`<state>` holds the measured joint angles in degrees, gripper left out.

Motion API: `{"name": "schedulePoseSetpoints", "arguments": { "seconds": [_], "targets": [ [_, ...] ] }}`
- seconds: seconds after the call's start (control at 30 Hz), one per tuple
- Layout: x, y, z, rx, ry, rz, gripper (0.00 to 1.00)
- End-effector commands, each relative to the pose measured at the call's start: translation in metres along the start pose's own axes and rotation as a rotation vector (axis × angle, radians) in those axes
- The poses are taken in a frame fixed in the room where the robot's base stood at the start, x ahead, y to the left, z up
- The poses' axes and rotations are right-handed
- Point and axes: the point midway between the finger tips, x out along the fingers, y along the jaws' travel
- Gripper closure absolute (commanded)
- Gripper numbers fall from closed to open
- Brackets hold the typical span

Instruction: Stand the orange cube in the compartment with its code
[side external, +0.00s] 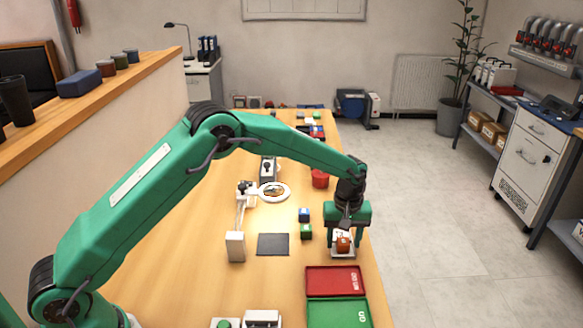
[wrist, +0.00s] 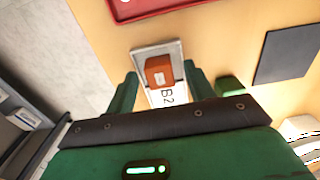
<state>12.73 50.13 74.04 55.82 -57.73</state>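The orange cube (side external: 343,244) sits on a small white plate (side external: 333,253) at the right edge of the table. In the wrist view the cube (wrist: 159,72) shows a small white mark, and the white plate (wrist: 145,52) carries the print "B2". My gripper (side external: 346,232) is above the plate. In the wrist view its two green fingers (wrist: 160,76) stand apart on either side of the cube, with gaps visible. A red tray (side external: 331,268) and a green tray (side external: 341,322), lettered "GO", lie in front; the red tray's lettering is hard to read.
A green cube (side external: 306,232) and a blue cube (side external: 304,214) stand left of the plate. A dark square mat (side external: 273,244) lies beyond them to the left. A ring magnifier (side external: 274,191) and a red round container (side external: 320,179) stand farther back. Both trays look empty.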

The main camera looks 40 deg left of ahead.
Motion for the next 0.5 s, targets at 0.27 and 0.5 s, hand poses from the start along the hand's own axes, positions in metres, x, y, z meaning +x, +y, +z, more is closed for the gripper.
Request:
{"name": "schedulePoseSetpoints", "arguments": {
  "seconds": [0.27, 0.5],
  "targets": [
    [-0.003, 0.000, 0.000, 0.000, 0.000, 0.000, 0.47],
    [-0.021, 0.000, 0.000, 0.000, 0.001, 0.002, 0.47]
  ]
}}
